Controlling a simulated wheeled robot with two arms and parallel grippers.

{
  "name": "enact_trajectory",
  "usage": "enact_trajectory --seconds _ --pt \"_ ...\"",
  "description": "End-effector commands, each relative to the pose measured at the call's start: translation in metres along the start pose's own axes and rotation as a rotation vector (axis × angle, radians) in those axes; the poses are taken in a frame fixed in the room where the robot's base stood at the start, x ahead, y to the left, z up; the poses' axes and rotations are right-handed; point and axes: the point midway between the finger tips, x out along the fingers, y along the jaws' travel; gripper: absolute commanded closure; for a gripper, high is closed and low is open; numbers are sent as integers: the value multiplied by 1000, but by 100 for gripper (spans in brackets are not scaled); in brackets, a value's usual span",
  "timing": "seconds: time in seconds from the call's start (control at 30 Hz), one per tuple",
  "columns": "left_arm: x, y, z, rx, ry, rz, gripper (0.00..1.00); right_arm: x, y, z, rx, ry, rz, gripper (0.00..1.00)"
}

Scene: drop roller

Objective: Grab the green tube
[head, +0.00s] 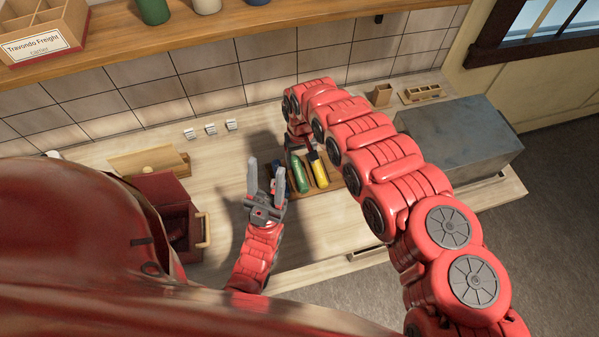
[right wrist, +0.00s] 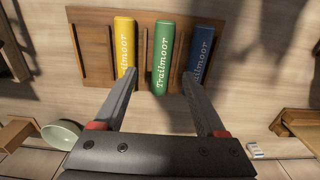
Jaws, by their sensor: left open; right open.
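The green tube (head: 299,172) lies in a brown wooden tray (head: 330,188) on the counter. A yellow tube (head: 319,171) lies beside it. The right wrist view shows the green tube (right wrist: 161,62) between the yellow tube (right wrist: 124,52) and a blue tube (right wrist: 202,50). My right gripper (right wrist: 160,73) is open and empty. In that view its fingers point toward the tray, with the green tube in the gap between the tips; contact cannot be told. My left gripper (head: 267,163) is open and empty, left of the tray.
Thin dividers separate the tubes. A grey box (head: 450,135) stands on the right of the counter. A dark red box (head: 165,200) with a handle is at left. White switches (head: 211,129) are along the back. A shelf (head: 190,45) runs above.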

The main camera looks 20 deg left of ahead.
Motion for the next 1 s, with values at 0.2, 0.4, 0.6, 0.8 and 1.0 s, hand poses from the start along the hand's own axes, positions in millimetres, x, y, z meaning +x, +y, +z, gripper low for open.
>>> enact_trajectory --seconds 0.2,0.4,0.6,0.8,1.0 --pt "3 0 0 0 0 0 50 14 0 1 -1 -1 1 27" --pt "-7 0 1 0 0 0 50 24 0 0 0 -3 2 27" --pt "-38 2 6 0 0 0 50 47 -2 -7 -1 4 1 27" --pt "-59 3 10 0 0 0 50 69 -2 -7 1 -2 2 27" --pt "-56 3 9 0 0 0 50 67 -2 -8 1 -1 2 27"
